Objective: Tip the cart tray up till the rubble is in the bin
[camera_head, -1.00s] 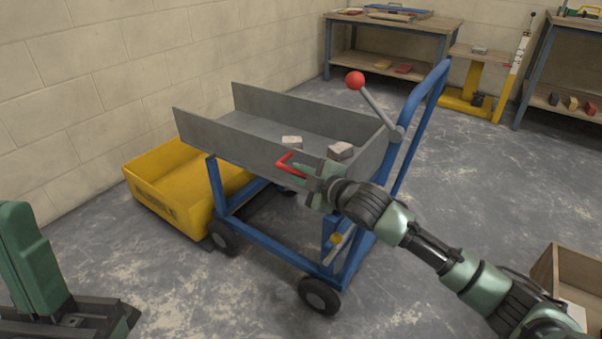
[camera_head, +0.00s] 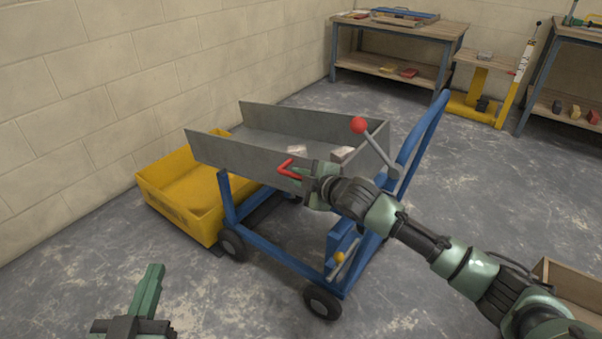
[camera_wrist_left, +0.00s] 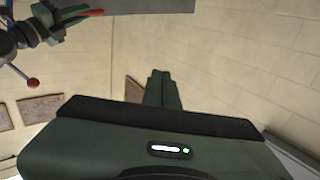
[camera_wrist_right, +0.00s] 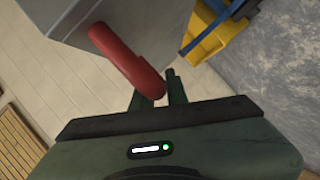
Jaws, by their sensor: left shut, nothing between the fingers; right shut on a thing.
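The grey cart tray (camera_head: 235,155) looks about level, its left end over the yellow bin (camera_head: 205,203). Pale rubble lumps (camera_head: 343,153) lie in the tray near its right end. My right gripper (camera_head: 310,182) is shut on the red handle (camera_head: 290,170) at the tray's near side; the handle also shows in the right wrist view (camera_wrist_right: 125,60). My left gripper (camera_head: 154,275) is shut and empty, low at the left, apart from cart and bin; its fingers show in the left wrist view (camera_wrist_left: 163,88). The bin floor is partly hidden.
A lever with a red ball (camera_head: 359,125) rises at the tray's right end beside the blue push handle (camera_head: 425,130). The blue cart frame (camera_head: 280,247) stands on wheels. A block wall is behind. A wooden box (camera_head: 565,290) is at right. Open floor lies in front.

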